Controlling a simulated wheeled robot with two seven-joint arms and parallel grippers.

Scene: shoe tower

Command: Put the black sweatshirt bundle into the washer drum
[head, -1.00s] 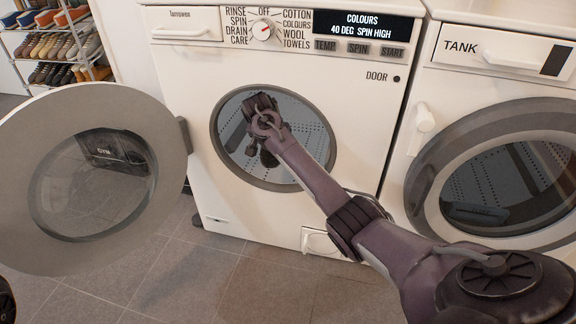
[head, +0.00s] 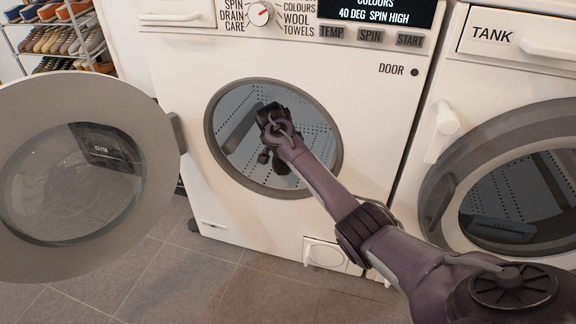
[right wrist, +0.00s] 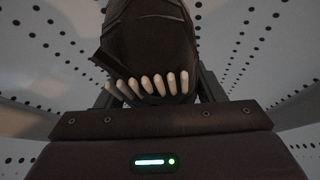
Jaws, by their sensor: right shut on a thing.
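The washer (head: 365,120) stands in front of me with its round door (head: 158,205) swung open to the left. My right arm reaches through the opening, and my right gripper (head: 272,150) is inside the perforated drum (head: 309,125). In the right wrist view, the gripper is shut on the black sweatshirt bundle (right wrist: 150,40), a dark rounded mass with a row of pale rounded tips across its lower edge. Drum holes surround it. In the head view the bundle is mostly hidden by the gripper and wrist. My left gripper is not in view.
A second machine marked TANK (head: 500,70) stands close on the right, its round door (head: 440,205) near my arm. A shoe rack (head: 60,40) is at the upper left. A dark bag marked GYM (head: 105,148) shows through the open door glass. The tiled floor in front is clear.

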